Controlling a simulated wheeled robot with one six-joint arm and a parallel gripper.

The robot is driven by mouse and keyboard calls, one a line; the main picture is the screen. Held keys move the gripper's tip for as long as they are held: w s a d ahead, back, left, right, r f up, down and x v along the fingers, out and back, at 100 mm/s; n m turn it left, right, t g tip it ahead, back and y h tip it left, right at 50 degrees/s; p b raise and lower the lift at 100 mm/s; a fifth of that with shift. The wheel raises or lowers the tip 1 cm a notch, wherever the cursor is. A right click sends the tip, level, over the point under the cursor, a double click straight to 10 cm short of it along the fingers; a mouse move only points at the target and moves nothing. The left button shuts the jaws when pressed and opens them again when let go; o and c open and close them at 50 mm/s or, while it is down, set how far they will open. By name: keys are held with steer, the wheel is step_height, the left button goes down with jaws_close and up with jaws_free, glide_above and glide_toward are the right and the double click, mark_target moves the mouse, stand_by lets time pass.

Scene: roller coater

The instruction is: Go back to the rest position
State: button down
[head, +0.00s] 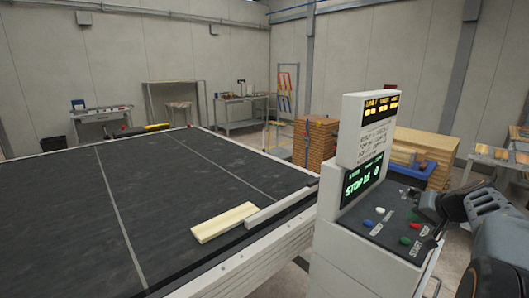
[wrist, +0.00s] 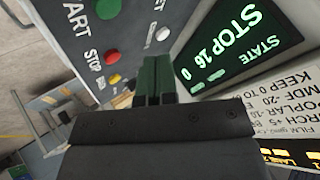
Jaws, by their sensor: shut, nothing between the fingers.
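My gripper (wrist: 154,82) is shut and empty, its two dark fingers side by side in the wrist view. In the head view my arm comes in from the right edge, and my gripper (head: 439,226) is over the right side of the control console (head: 325,262). The console's sloped panel has a red button (wrist: 113,79), a green button (wrist: 112,57) and a white button (wrist: 162,33). A blue button (head: 380,210) also shows in the head view. Whether the fingertips touch the panel cannot be told. The console screen (wrist: 232,48) reads STOP.
A wide dark conveyor bed (head: 120,200) fills the left, with a pale board (head: 223,222) on it beside a rail. Workbenches (head: 240,110) line the back wall.

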steer(key=shift+n+g, duration=0.4)
steer(key=shift+g, duration=0.2)
steer(key=a, duration=0.3)
steer(key=a+f, duration=0.1)
steer(key=a, duration=0.1)
steer(key=shift+s+a, duration=0.1)
steer(key=shift+a, duration=0.1)
steer(key=s+a+f+n+g+h, duration=0.1)
steer(key=s+a+f+n+g, duration=0.1)
steer(key=s+a+f, duration=0.3)
steer(key=s+a+f+n+g+h, duration=0.1)
steer(key=s+a+f, duration=0.4)
steer(key=s+a, duration=0.9)
steer(key=shift+s+a+n+g+h, duration=0.2)
steer(key=shift+a+n+g+h, duration=0.25)
steer(key=shift+n, duration=0.55)
steer(key=shift+d, duration=0.1)
